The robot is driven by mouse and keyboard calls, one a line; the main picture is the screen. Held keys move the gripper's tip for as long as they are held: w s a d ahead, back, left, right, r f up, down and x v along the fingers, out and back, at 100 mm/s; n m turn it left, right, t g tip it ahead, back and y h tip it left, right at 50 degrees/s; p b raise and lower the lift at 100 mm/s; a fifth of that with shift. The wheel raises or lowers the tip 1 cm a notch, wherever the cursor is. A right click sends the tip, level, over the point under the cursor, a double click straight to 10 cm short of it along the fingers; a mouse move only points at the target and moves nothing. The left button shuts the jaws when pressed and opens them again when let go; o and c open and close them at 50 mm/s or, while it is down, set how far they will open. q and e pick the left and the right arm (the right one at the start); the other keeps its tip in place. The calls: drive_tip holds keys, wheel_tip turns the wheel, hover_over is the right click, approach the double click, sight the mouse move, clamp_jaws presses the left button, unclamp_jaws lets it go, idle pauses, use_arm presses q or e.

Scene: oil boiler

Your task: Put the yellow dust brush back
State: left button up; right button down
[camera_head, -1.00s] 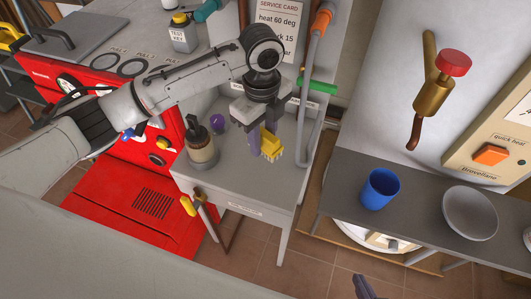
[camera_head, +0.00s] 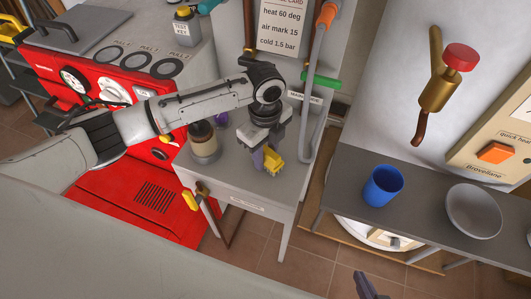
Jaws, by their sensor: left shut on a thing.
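The yellow dust brush (camera_head: 274,161) is at my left gripper (camera_head: 262,155), low over the grey side table (camera_head: 238,187). My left gripper is shut on the brush; the yellow bristle block shows to the right of the fingers. The arm hides part of the brush, and I cannot tell whether it touches the tabletop. My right gripper (camera_head: 368,287) shows only as a dark tip at the bottom edge, and its jaws cannot be made out.
A grey pipe with an orange handle (camera_head: 327,14) and a green lever (camera_head: 321,79) rises behind the table's right side. A blue cup (camera_head: 382,186) and grey bowl (camera_head: 472,210) stand on the right shelf.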

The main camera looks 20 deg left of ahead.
sight(265, 149)
use_arm(q)
drive_tip(key=shift+s+f, duration=0.2)
drive_tip(key=shift+f, duration=0.3)
drive_tip(key=o, duration=1)
drive_tip(key=shift+f, duration=0.2)
drive_tip(key=r, duration=1.3)
drive_tip(key=shift+w+r+p, duration=0.2)
drive_tip(key=shift+r+p, duration=0.15)
